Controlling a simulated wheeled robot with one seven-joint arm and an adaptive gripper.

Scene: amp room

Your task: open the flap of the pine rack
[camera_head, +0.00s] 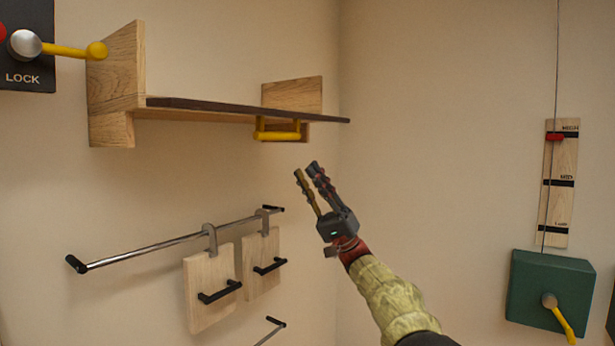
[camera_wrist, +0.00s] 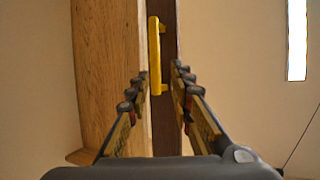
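The pine rack (camera_head: 115,75) is fixed high on the left wall, with pale wooden end panels. A long dark brown board (camera_head: 250,110), apparently its flap, runs between and past the panels and is seen nearly edge-on. A yellow bar handle (camera_head: 278,135) shows just under the board near its right end. My gripper (camera_head: 307,168) is below and right of this handle, pointing up at it, open and empty. In the wrist view the yellow handle (camera_wrist: 154,55) stands on a dark strip, in line with the gap between the fingers, apparently beyond the tips. The flap's hinge is not visible.
A rail (camera_head: 170,245) with two hanging wooden boards (camera_head: 210,290) is below the rack. A dark LOCK panel (camera_head: 25,75) with a yellow lever is at far left. A green box (camera_head: 550,295) and slider board (camera_head: 558,205) are on the right wall. Space around my gripper is clear.

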